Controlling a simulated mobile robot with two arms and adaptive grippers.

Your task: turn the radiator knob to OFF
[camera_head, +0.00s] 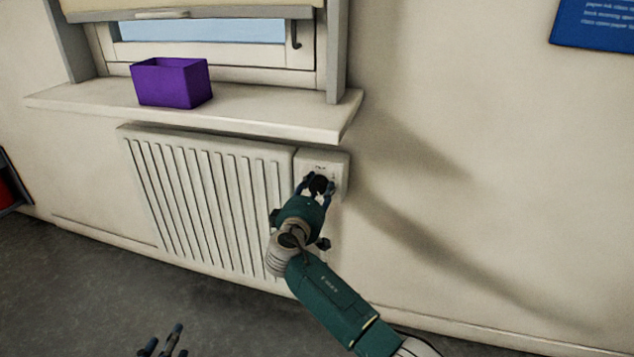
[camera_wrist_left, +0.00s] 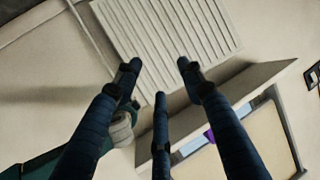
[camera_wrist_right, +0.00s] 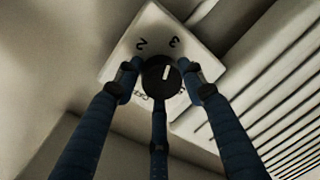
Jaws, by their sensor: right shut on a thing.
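The black radiator knob (camera_wrist_right: 155,80) sits on a white control plate (camera_wrist_right: 150,40) at the right end of the radiator (camera_head: 210,205). In the right wrist view its white mark points up, towards the 3 side of the printed 2 and 3. Further print below the knob is partly hidden by my fingers, and I cannot read it. My right gripper (camera_head: 318,186) is shut on the knob, with fingers around its rim. My left gripper (camera_head: 163,341) is low in the head view, away from the radiator; its fingers are spread and empty in the left wrist view (camera_wrist_left: 160,75).
A window sill (camera_head: 240,112) juts out above the radiator and plate. A purple box (camera_head: 172,82) stands on it. A blue poster (camera_head: 595,25) hangs on the wall at right. The wall right of the plate and the floor in front are clear.

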